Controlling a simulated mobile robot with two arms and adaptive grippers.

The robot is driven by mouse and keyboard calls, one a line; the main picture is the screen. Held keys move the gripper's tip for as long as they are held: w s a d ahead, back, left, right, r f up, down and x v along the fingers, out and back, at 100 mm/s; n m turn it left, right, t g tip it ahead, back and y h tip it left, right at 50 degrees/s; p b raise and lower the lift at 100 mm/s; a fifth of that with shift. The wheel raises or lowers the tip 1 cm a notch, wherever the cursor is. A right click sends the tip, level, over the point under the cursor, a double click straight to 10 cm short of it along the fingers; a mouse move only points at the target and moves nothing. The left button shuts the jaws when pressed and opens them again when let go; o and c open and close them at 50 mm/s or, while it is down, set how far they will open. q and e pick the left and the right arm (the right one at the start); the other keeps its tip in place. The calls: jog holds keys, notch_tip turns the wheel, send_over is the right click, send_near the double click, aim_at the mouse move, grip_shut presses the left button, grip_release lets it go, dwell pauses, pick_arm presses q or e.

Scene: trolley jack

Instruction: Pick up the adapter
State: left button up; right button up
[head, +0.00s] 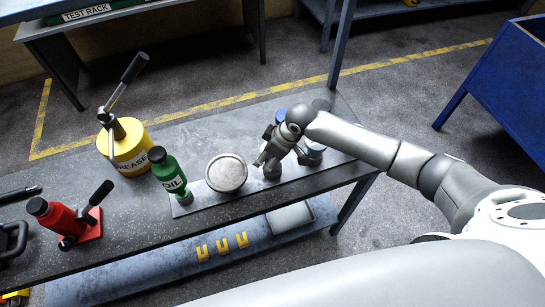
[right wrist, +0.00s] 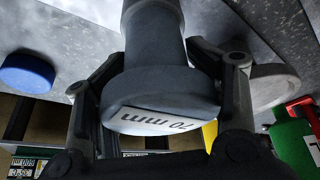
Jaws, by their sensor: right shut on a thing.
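The adapter is a dark grey stepped cylinder (right wrist: 158,85) with a wide end labelled "70 mm" and a narrower stem. It fills the middle of the right wrist view. My right gripper (head: 270,157) is shut on it, with one finger on each side of the wide end. In the head view the adapter (head: 272,170) shows only partly below the fingers, over the grey plate on the bench; I cannot tell whether it touches the plate. My left gripper is not in view.
A round grey disc (head: 226,173) lies just left of my right gripper. A green oil bottle (head: 168,172), yellow grease can (head: 128,150) and red jack (head: 62,219) stand further left on the bench (head: 130,215).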

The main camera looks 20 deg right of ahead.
grip_shut()
jog(key=shift+w+r, duration=0.15)
jog(key=shift+w, duration=0.05)
jog(key=shift+r, duration=0.1)
